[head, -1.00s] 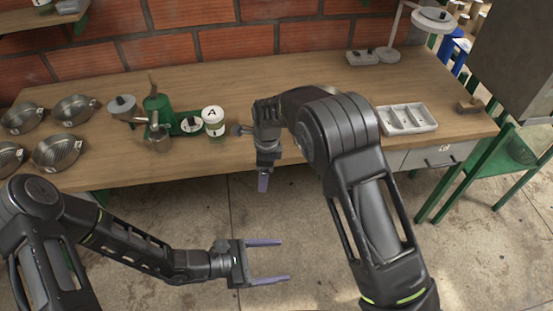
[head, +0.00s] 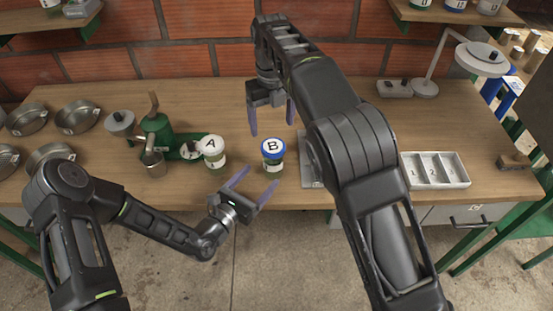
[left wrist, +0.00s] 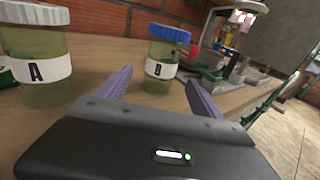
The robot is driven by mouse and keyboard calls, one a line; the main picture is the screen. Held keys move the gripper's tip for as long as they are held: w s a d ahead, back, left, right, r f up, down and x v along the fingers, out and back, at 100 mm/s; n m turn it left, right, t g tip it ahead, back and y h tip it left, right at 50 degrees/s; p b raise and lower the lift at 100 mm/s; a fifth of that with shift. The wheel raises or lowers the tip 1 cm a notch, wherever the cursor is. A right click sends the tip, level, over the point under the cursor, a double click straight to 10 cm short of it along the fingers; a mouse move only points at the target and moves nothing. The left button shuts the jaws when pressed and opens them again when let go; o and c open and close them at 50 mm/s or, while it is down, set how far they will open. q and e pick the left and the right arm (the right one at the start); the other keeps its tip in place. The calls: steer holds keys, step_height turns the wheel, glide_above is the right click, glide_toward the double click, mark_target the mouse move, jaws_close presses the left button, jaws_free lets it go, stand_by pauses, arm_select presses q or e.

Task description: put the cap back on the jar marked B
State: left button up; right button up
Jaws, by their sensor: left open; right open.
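Jar B (head: 273,163) stands upright near the table's front edge, greenish with a white label. A blue cap (head: 267,150) with a white top marked B sits on its mouth; I cannot tell how tightly. In the left wrist view, jar B (left wrist: 160,68) and its blue cap (left wrist: 169,32) appear just beyond my fingertips, between them. My left gripper (head: 262,176) is open and empty, just in front of the jar, with its fingers pointing at it. My right gripper (head: 271,128) is open and empty, fingers down, above the table behind the jar.
Jar A (head: 213,153), white-capped, stands left of jar B. The green pulper (head: 157,128) and a metal cup (head: 154,164) are further left, with several metal pans. A numbered white tray (head: 435,168) is at right. A grey flat object (head: 310,170), partly hidden by my right arm, lies beside jar B.

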mark_target(268, 169)
arm_select(q)
steer(key=shift+w+d, duration=0.15)
steer(key=shift+x, duration=3.85)
jaws_close()
